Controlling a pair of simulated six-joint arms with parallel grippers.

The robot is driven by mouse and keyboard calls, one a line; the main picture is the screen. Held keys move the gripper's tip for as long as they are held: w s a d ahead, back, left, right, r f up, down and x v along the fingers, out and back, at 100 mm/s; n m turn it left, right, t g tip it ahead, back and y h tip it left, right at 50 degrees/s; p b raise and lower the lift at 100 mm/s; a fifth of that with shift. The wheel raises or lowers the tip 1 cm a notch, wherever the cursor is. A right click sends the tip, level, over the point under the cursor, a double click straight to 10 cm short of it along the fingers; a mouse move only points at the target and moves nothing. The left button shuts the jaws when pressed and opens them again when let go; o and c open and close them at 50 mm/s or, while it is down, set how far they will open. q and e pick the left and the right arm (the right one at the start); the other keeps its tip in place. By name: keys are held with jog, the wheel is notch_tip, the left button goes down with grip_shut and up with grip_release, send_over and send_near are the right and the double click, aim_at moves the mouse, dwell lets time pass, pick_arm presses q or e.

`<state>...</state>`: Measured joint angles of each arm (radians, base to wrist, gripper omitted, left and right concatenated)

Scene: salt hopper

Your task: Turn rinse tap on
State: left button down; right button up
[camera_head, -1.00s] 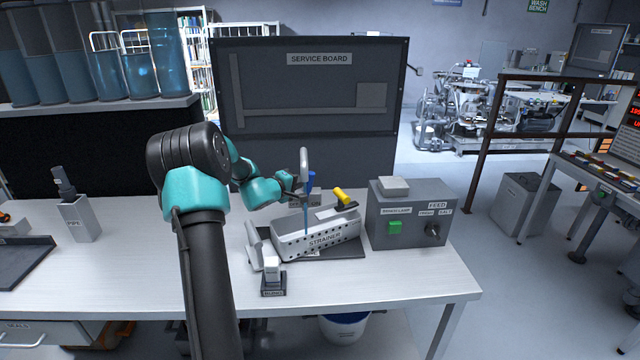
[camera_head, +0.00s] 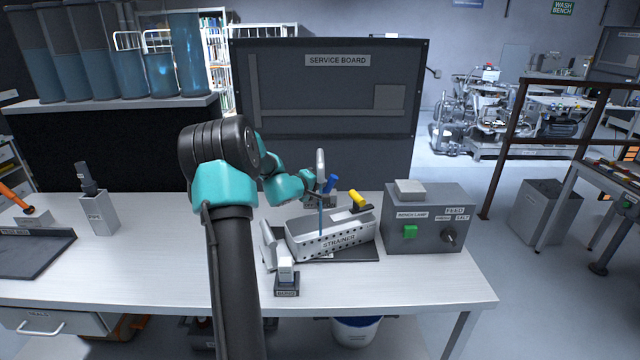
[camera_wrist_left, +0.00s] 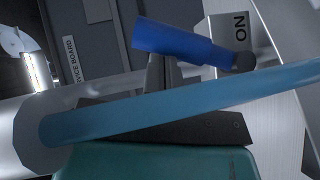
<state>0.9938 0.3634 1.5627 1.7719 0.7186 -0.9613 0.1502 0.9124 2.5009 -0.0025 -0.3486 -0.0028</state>
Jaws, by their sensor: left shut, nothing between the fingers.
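The rinse tap (camera_head: 320,160) has a grey spout and stands behind the strainer (camera_head: 345,238). Its blue lever (camera_head: 331,184) leans to the right in the head view. My right gripper is not in view.
A grey feed box (camera_head: 425,220) with a green button and a dark knob stands right of the strainer. A yellow handle (camera_head: 357,200) sits behind the strainer.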

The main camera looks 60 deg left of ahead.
pick_arm(q)
jog(key=s+r, duration=0.4)
jog(key=s, duration=0.8)
jog(key=shift+s+d+r, duration=0.15)
jog(key=shift+d+r, duration=0.05)
jog(key=shift+r, duration=0.15)
